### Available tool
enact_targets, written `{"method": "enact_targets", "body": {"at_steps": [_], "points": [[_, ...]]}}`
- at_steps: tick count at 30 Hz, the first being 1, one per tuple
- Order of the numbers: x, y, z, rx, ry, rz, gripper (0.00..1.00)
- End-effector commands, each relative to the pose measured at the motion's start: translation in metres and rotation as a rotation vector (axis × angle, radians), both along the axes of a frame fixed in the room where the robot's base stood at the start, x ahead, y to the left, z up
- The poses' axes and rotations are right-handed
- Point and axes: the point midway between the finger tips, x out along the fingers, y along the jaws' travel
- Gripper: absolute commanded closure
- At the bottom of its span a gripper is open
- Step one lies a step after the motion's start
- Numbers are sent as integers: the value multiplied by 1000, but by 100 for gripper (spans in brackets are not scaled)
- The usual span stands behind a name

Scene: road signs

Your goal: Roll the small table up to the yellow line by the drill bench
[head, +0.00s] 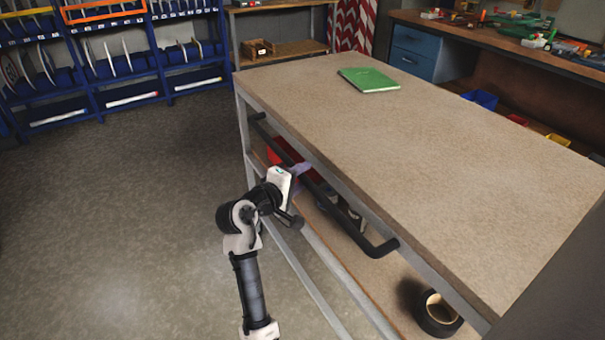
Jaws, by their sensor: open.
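The small table (330,110) has a speckled tan top, a grey metal frame and a lower shelf, and fills the middle and right of the head view. A black bar handle (330,205) runs along its near left side. My gripper (296,190) is open at this handle, near its middle. The fingertips are mostly hidden, so I cannot tell whether they touch the bar or straddle it. A green book (369,79) lies on the tabletop towards the far end. The yellow line is not in view, and no drill can be made out.
A black tape roll (437,314) and a red item (284,152) are on the table's lower shelf. A workbench (500,38) with tools and blue drawers (413,50) stands behind. Blue racks (100,60) line the back left. The grey floor (120,200) at left is clear.

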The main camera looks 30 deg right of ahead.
Motion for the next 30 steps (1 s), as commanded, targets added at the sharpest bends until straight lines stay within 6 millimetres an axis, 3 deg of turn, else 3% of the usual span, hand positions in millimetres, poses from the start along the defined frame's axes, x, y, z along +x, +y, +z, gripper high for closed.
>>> {"method": "enact_targets", "body": {"at_steps": [12, 21, 30], "points": [[3, -8, -2, 0, -1, 1, 59], [3, -8, -2, 0, -1, 1, 98], [3, -9, -2, 1, 0, 0, 100]]}}
